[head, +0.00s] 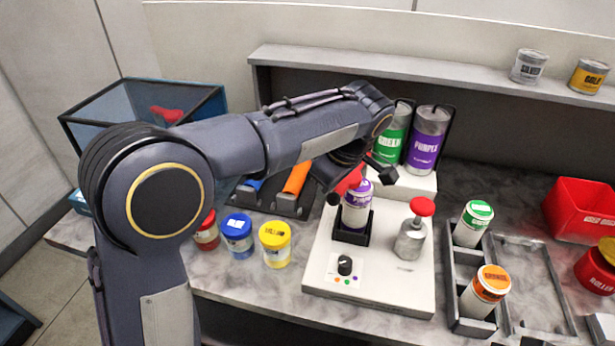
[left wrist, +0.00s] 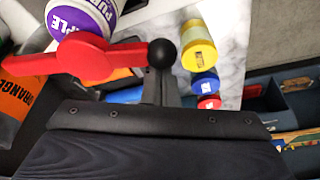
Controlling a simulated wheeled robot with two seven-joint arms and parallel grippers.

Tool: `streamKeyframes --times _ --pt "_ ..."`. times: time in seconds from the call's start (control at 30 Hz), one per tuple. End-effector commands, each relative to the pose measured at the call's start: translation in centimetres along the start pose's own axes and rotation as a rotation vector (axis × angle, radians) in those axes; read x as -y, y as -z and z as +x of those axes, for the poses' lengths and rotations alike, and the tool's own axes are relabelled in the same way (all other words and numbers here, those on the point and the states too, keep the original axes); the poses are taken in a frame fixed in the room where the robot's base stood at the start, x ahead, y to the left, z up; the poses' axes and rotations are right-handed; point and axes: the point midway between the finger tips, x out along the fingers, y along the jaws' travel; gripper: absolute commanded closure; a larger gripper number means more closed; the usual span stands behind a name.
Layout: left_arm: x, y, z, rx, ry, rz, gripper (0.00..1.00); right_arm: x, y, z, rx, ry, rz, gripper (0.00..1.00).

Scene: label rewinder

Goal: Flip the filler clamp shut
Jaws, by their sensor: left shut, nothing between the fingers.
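The filler is a white machine base (head: 325,262). A purple-labelled bottle (head: 357,205) stands in its black holder (head: 350,236). The red clamp lever (head: 350,181) is just above the bottle, partly hidden by my left gripper. In the left wrist view the red lever (left wrist: 75,60) reaches across beside the purple bottle (left wrist: 88,18) and ends in a black ball (left wrist: 162,53). My left gripper (head: 376,166) is shut and empty, close to the lever. Its fingers (left wrist: 158,80) appear right at the ball; I cannot tell whether they touch. My right gripper is not in view.
A metal plunger with a red knob (head: 422,207) stands on the base's right. Green (head: 391,133) and purple (head: 426,143) cans stand behind. Red, blue and yellow jars (head: 275,245) stand left. A rack (head: 458,262) with bottles and a red bin (head: 578,210) are right.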

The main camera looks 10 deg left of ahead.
Motion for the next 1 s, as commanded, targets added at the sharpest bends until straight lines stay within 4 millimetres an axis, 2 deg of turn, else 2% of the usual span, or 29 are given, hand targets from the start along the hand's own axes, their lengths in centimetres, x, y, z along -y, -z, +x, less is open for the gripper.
streamKeyframes --times 0.23,0.4,1.0 --pt "-0.5 -2.7 -1.0 -0.001 0.053 -0.164 1.00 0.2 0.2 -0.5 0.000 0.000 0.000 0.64" --pt "-0.8 -3.8 -1.3 0.001 0.054 -0.169 1.00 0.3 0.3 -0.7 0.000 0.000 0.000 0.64" --pt "-1.2 -5.1 -1.6 0.009 0.049 -0.162 1.00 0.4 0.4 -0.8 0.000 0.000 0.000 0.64"
